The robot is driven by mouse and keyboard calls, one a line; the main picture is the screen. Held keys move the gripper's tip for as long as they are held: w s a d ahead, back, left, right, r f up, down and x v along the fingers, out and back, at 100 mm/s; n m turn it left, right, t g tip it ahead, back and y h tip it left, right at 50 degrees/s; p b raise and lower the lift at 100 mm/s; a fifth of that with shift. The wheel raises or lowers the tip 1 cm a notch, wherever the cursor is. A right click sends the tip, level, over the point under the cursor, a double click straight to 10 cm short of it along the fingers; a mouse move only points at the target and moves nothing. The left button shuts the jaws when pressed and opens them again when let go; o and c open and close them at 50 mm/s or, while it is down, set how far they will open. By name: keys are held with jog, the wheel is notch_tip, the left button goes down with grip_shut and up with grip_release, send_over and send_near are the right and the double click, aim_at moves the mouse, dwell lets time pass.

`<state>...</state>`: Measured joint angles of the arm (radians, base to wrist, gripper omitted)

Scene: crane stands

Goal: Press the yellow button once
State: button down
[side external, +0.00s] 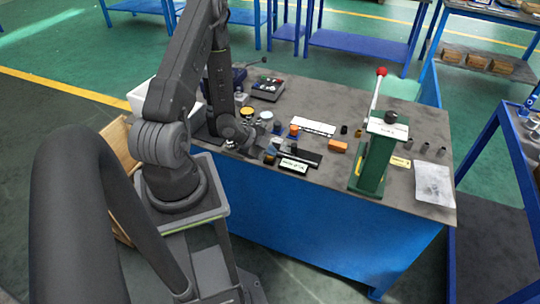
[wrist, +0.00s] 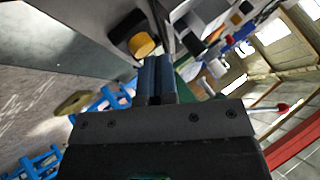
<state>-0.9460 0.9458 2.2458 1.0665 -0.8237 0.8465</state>
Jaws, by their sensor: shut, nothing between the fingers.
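A yellow round button (wrist: 143,45) on a dark housing shows in the wrist view, just left of and beyond the fingertips. In the side view a yellow-topped round button (side external: 246,112) stands on the table's left part, among other small round controls. My gripper (wrist: 157,62) is shut with nothing between its blue-grey fingers. The wrist view is strongly tilted. The fingertips look close to the button but apart from it; the exact gap cannot be told. In the side view my wrist hangs low by the table's front left edge, and the fingers are hard to make out.
A control box (side external: 267,88) with coloured buttons sits behind. A green lever press (side external: 373,160) with a red knob (side external: 381,71) stands to the right. An orange block (side external: 337,147) and white-labelled plates (side external: 294,165) lie near the front edge.

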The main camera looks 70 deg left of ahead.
dwell(0.4)
jog(key=shift+r, duration=0.85)
jog(key=shift+r, duration=2.5)
